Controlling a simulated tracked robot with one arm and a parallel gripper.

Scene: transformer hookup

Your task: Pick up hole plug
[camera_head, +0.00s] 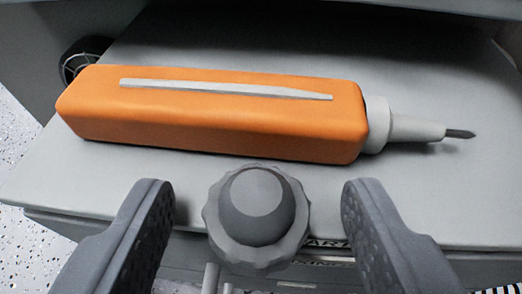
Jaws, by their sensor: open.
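A grey round piece with a scalloped rim and a domed top, which looks like the hole plug (257,215), is at the lower middle of the view, near the front edge of a grey surface. My gripper (258,205) is open, with one dark finger to the left of the plug and the other to the right. Gaps show between the plug and both fingers. The plug's underside is hidden.
An orange tool with a grey stripe and a pointed tip (215,118) lies just behind the plug across the grey surface (420,205). A dark round part (82,58) is at the upper left. Speckled floor (25,250) shows at the lower left.

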